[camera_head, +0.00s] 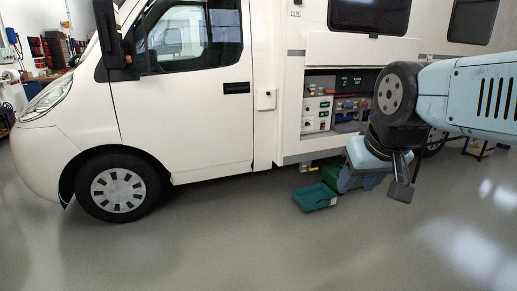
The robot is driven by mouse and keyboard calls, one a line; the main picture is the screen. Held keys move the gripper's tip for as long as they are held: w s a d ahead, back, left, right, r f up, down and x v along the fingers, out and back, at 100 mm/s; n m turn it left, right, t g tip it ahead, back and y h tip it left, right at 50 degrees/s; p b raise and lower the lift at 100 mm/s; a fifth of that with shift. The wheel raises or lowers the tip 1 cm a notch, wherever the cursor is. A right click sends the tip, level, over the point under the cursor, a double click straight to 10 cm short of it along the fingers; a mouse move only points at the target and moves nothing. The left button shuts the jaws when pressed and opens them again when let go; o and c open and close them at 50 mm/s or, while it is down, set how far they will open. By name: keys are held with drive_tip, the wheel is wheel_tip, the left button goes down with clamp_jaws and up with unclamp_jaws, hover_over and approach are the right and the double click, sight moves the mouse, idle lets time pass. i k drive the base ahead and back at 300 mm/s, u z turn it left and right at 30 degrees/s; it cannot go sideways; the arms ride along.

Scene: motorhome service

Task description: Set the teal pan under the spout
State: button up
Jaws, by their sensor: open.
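One dark finger pad shows clearly; the other finger is hard to make out.
The white motorhome (185,125) fills the back, its front wheel (117,188) at left. The open locker (318,110) holds panels and red and blue items. My arm comes in from the right and covers part of it. The floor (240,240) in front is clear.

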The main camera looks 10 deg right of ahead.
sight(315, 196)
drive_tip(key=z, duration=0.1)
drive_tip(key=i, duration=1.15)
drive_tip(key=z, duration=0.4)
drive_tip(key=i, duration=1.3)
drive_tip(key=z, duration=0.5)
drive_tip(key=i, duration=1.25)
drive_tip(key=z, duration=0.2)
